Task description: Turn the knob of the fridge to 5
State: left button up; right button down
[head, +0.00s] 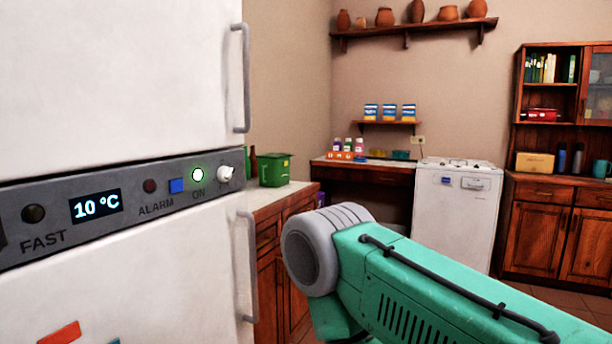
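The white fridge (110,80) fills the left side of the head view. A grey control panel (50,212) runs between its upper and lower doors. The white knob (225,173) is at the panel's right end; no number marks on it can be read. One of my arms, green with a grey end, comes in from the lower right, apart from the knob. Neither gripper's fingers show.
The fridge's upper handle (241,78) and lower handle (249,265) stick out near the knob. A counter (278,196) with a green box (274,170) stands beside the fridge. A white appliance (455,210) and wooden cabinets (540,228) stand farther back.

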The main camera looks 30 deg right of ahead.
aim_at(224, 174)
jog(key=z, duration=0.65)
jog(key=u, duration=0.25)
jog(key=i+l+u, duration=0.15)
jog(key=l+u, duration=0.25)
jog(key=l, duration=0.3)
jog(key=i+l+u, duration=0.1)
jog(key=l+u, duration=0.3)
jog(key=l, duration=0.3)
